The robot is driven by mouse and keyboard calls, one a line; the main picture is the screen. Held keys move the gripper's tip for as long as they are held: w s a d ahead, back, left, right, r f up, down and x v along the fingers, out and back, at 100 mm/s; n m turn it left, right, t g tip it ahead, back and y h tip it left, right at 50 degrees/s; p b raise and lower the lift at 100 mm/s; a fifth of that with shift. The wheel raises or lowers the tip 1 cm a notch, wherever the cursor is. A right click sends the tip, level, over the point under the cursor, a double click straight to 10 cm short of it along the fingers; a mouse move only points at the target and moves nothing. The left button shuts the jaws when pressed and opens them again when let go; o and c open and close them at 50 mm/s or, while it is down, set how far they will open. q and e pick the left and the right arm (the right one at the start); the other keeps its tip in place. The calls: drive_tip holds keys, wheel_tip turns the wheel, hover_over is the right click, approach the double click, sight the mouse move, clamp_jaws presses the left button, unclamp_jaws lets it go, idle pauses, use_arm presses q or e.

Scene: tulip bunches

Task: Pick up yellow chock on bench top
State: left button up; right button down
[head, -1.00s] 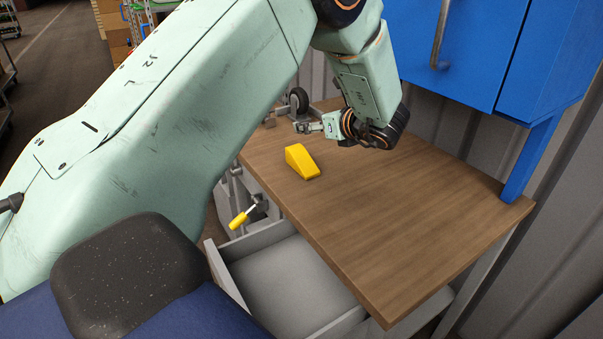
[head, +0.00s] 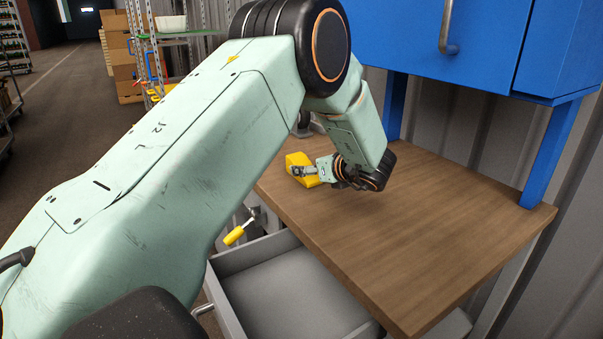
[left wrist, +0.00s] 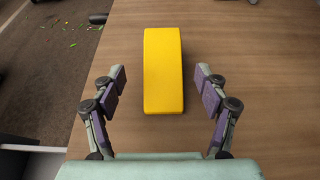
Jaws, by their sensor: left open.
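The yellow chock (head: 293,161) lies on the wooden bench top (head: 390,240), near its far left edge. My left gripper (head: 303,171) is at the chock and hides part of it in the head view. In the left wrist view the chock (left wrist: 163,70) lies lengthwise ahead of the open left gripper (left wrist: 160,92). Its near end is between the two fingers, with a gap on each side. I cannot tell the gripper's height above the bench. My right gripper is not in view.
A blue cabinet (head: 480,45) on blue legs stands over the back of the bench. An open grey drawer (head: 285,290) sticks out below the front edge. A yellow-handled tool (head: 236,235) is beside the bench. The right part of the bench top is clear.

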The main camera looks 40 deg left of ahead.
sight(299, 158)
use_arm(q)
drive_tip(key=x, duration=0.2)
drive_tip(key=b+x, duration=0.1)
drive_tip(key=x, duration=0.1)
drive_tip(key=shift+w+f, duration=0.25)
drive_tip(key=shift+f, duration=0.25)
drive_tip(key=shift+s+r, duration=0.1)
drive_tip(key=shift+r, duration=0.05)
drive_tip(key=shift+d, duration=0.1)
drive_tip(key=shift+c, duration=0.6)
drive_tip(key=c, duration=1.4)
